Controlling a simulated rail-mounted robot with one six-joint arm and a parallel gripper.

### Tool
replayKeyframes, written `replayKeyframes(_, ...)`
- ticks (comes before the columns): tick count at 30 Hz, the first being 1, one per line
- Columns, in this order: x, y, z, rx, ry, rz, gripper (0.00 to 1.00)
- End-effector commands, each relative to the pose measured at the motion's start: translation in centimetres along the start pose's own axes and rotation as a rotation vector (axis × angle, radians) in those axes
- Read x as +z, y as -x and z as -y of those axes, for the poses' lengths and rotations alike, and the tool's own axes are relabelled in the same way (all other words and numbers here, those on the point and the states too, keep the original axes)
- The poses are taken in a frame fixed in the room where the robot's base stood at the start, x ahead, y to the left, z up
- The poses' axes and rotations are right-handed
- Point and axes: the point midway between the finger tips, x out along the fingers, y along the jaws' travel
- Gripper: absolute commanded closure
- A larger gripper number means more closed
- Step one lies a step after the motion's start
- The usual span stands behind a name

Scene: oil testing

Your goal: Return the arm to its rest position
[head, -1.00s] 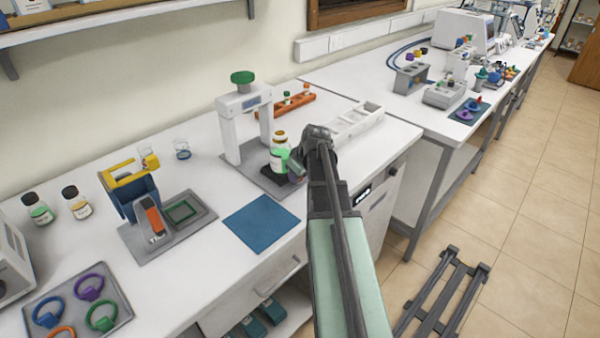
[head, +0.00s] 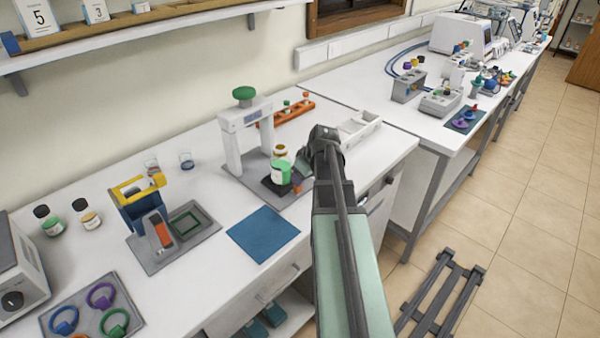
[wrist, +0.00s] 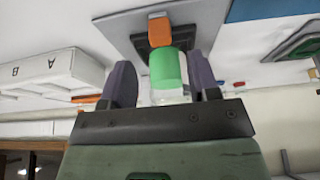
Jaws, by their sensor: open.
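My arm reaches forward over the bench in the head view, with its wrist bent toward the left. My gripper (wrist: 160,62) is open in the wrist view, its two purple-grey fingers spread apart. It is partly hidden by the arm in the head view (head: 304,164). A bottle with green contents (head: 281,170) and a brownish cap stands upright on the grey stand's base, just left of my gripper. The bottle's green part (wrist: 165,70) shows between the fingers in the wrist view, with no finger visibly closed on it.
A white stand (head: 232,148) with a green knob rises behind the bottle. A white tray (head: 360,130) lies behind my wrist. A blue mat (head: 263,234) and a yellow-blue device (head: 138,205) are to the left. Floor is open at right, beyond a dark frame (head: 440,295).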

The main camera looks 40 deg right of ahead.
Motion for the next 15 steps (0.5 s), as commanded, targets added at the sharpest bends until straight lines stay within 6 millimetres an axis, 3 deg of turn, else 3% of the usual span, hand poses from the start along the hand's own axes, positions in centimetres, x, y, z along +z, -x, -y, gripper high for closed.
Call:
replayKeyframes(1, -0.4, 2.5, 0.1, 0.000, -0.001, 0.000, 0.45)
replayKeyframes(4, -0.2, 4.0, 0.0, 0.000, -0.001, 0.000, 0.45)
replayKeyframes(15, 0.0, 3.9, 0.0, 0.000, 0.000, 0.000, 0.45)
